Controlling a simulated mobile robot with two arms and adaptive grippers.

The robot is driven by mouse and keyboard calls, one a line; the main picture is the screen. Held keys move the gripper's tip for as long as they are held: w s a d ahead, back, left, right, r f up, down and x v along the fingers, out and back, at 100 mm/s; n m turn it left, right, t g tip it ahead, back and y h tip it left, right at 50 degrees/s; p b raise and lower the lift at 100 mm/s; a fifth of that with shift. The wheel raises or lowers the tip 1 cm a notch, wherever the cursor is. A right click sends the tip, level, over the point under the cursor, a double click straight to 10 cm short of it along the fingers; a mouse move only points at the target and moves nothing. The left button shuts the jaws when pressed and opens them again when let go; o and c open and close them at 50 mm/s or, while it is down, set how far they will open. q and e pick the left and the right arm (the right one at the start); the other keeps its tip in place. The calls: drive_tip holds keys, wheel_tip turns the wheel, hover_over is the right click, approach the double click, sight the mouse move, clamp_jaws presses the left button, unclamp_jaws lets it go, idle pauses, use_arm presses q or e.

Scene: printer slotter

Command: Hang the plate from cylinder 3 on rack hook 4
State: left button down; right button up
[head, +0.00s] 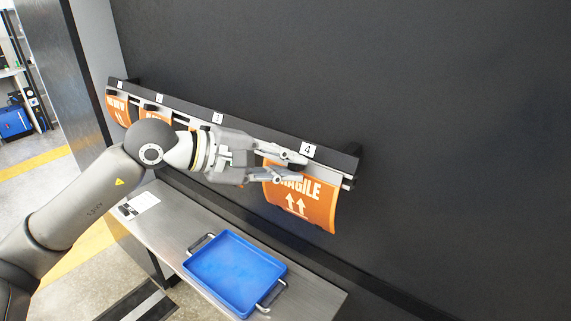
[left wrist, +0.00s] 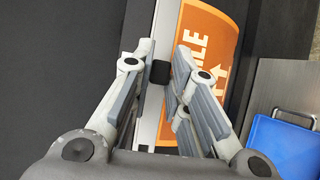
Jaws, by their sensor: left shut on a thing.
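The orange plate (head: 318,208), printed FRAGILE with two white arrows, hangs down at the rack's right end, below the label 4 (head: 308,150). My left gripper (head: 298,170) is shut at its top edge, by the silver strip. In the left wrist view, the fingers (left wrist: 164,68) stand on either side of a small black block (left wrist: 160,73) at this strip, and the orange plate (left wrist: 208,38) shows to the right. Hook 4 is hidden behind the gripper, so I cannot tell whether the plate rests on it. Cylinder 3 and my right gripper are not in view.
The dark rack (head: 178,104) runs along the black wall with more orange plates (head: 118,110) at its left. Below, a metal bench (head: 178,228) holds a blue tray (head: 235,270) and a white paper (head: 143,203). The wall right of the rack is clear.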

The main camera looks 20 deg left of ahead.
use_arm(q)
drive_tip(key=c, duration=1.3)
unclamp_jaws()
drive_tip(key=shift+v, duration=5.9)
drive_tip(key=shift+r, duration=0.15)
drive_tip(key=shift+s, duration=0.1)
